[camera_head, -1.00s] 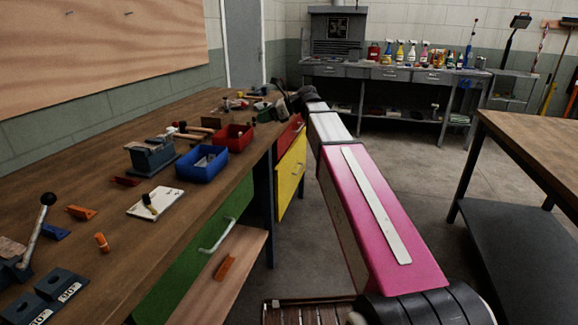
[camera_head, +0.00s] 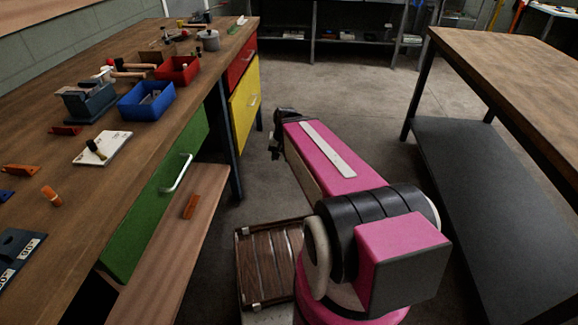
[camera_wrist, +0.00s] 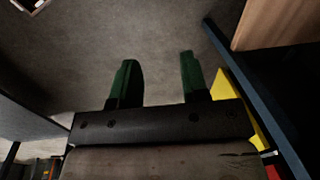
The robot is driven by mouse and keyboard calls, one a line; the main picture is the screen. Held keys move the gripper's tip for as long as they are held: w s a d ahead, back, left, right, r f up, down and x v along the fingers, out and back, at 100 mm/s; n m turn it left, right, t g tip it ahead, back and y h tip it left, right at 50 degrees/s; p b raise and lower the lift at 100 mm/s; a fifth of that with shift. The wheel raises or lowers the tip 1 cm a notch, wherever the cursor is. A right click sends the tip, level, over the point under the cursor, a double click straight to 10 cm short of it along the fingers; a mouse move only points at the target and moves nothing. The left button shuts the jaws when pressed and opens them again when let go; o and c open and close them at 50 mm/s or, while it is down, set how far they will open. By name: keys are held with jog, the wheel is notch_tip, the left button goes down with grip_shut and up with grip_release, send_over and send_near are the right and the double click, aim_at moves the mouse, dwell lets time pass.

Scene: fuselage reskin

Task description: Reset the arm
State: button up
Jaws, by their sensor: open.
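My gripper shows in the wrist view (camera_wrist: 158,82) with its two green fingers apart and nothing between them. Bare grey floor lies beyond the fingers. In the head view my pink arm is folded low in the aisle between the workbench and the right-hand table. Its dark far end is beside the bench's yellow drawer, and the fingers cannot be made out there.
The wooden workbench (camera_head: 60,220) on the left holds a blue bin (camera_head: 146,103), a red bin (camera_head: 177,71) and tools. Its green drawer (camera_head: 165,200) is beside a wooden board with an orange piece (camera_head: 190,206). The right table (camera_head: 520,80) has a dark lower shelf.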

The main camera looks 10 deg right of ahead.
jog(key=s+d+f+n, duration=0.1)
jog(key=s+d+f+n+h, duration=0.1)
jog(key=s, duration=0.1)
jog(key=shift+s+d+f+n+h, duration=0.25)
jog(key=shift+d+n+h, duration=0.05)
jog(key=shift+d, duration=0.1)
dwell(0.9)
